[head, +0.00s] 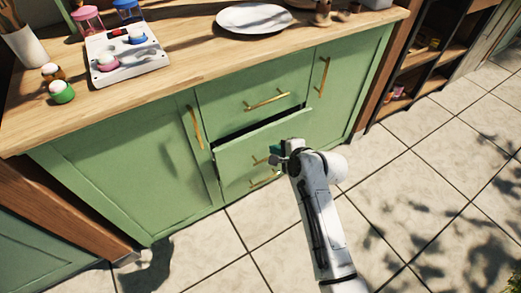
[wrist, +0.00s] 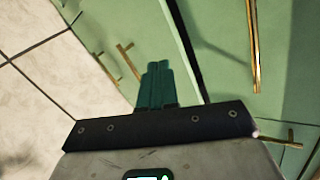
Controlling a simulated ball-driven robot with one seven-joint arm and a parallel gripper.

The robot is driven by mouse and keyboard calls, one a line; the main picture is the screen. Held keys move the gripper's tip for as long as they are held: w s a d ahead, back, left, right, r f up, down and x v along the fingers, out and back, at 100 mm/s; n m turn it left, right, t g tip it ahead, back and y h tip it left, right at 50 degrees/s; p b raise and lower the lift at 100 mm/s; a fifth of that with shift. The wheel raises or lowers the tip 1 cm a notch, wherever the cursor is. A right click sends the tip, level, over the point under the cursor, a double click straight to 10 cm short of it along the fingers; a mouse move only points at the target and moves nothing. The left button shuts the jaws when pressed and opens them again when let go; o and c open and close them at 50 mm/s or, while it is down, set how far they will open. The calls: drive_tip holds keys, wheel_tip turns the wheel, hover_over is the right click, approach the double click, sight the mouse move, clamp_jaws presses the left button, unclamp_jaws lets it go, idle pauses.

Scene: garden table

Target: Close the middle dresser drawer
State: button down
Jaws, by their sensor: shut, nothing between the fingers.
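The green dresser (head: 125,165) has a stack of drawers between two doors. Its middle drawer (head: 240,152) stands slightly open, with a dark gap along its top edge. In the wrist view the middle drawer's front (wrist: 150,30) shows beside that gap. My gripper (head: 277,149) is at the right part of this drawer front and partly covers its brass handle (head: 260,161). In the wrist view the teal fingers (wrist: 156,75) are together and empty, pointing at the drawer front. I cannot tell whether they touch it.
The top drawer (head: 225,93) looks closed. The wooden countertop (head: 190,75) holds a white tray (head: 100,45), a plate (head: 254,18), cups and small egg-like items. An open shelf (head: 425,65) stands at right. The tiled floor (head: 400,190) in front is clear.

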sight(239, 146)
drive_tip(key=s+a+f+m+t+y+b, duration=0.1)
drive_tip(key=s+a+f+m+t+b, duration=0.2)
drive_tip(key=m, duration=0.5)
drive_tip(key=s+a+f+m+t+y+b, duration=0.1)
drive_tip(key=s+f+m+t+b, duration=0.2)
drive_tip(key=f+m+b, duration=0.4)
drive_tip(key=shift+m, duration=0.3)
drive_tip(key=b+x, duration=0.1)
drive_tip(key=x, duration=0.3)
drive_tip(key=r+b+x, duration=0.1)
drive_tip(key=x, duration=0.3)
drive_tip(key=r+b+x, duration=0.1)
drive_tip(key=x, duration=0.3)
drive_tip(key=shift+w+a+r, duration=0.1)
drive_tip(key=shift+w+a, duration=0.15)
drive_tip(key=shift+w+a+r+b, duration=0.1)
drive_tip(key=shift+w+a+b, duration=0.1)
drive_tip(key=shift+w+b, duration=0.15)
